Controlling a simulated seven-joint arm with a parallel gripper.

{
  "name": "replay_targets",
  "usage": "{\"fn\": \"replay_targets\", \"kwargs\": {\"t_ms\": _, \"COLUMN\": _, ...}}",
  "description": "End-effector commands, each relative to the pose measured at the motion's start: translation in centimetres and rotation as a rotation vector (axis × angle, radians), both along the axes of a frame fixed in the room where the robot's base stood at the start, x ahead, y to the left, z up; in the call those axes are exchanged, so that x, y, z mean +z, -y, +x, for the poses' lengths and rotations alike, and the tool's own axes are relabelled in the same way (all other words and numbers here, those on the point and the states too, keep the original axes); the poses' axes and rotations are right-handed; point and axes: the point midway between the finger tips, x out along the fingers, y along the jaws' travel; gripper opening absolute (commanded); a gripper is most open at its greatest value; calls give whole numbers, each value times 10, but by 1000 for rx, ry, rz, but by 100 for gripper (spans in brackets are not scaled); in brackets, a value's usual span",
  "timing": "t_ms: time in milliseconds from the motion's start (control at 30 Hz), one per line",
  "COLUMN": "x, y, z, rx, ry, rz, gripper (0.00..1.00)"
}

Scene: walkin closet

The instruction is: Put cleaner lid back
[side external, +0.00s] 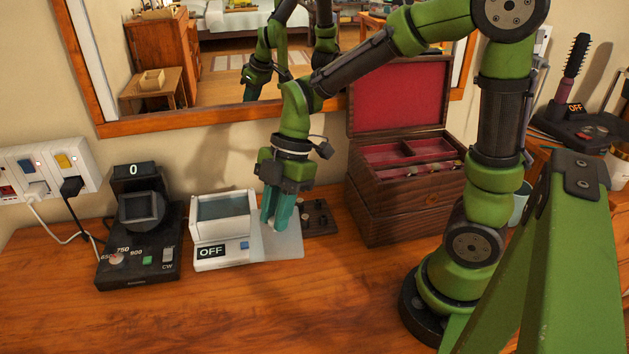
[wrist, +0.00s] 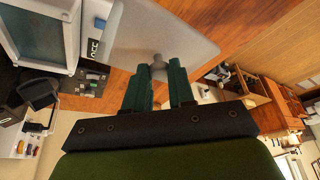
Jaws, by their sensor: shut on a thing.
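The cleaner (side external: 212,252) is a white box with an OFF display and a blue button, standing left of my gripper. Its top basin (side external: 224,210) is uncovered. It also shows at the upper left of the wrist view (wrist: 70,50). The lid (side external: 291,243) is a pale grey-white plate just right of the cleaner. In the wrist view the lid (wrist: 185,28) spreads out beyond the fingers, with its small knob (wrist: 158,66) between the fingertips. My gripper (side external: 277,226) points down, its green fingers (wrist: 160,74) shut on that knob. I cannot tell whether the lid touches the table.
A black device (side external: 140,240) with a 0 display stands left of the cleaner. A dark board with knobs (side external: 318,217) lies behind the lid. An open wooden box (side external: 400,215) stands at right. The mirror (side external: 215,118) is behind. The table front (side external: 250,315) is clear.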

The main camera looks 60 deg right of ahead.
Motion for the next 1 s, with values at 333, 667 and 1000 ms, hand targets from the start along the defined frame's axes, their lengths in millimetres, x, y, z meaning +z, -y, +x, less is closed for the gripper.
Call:
{"fn": "replay_targets", "kwargs": {"t_ms": 333, "x": -33, "y": -2, "z": -3, "rx": 114, "ry": -4, "rz": -1, "gripper": 0}}
{"fn": "replay_targets", "kwargs": {"t_ms": 667, "x": -74, "y": -2, "z": -3, "rx": 111, "ry": -2, "rz": -1, "gripper": 0}}
{"fn": "replay_targets", "kwargs": {"t_ms": 1000, "x": -80, "y": -2, "z": -2, "rx": 112, "ry": 2, "rz": -2, "gripper": 0}}
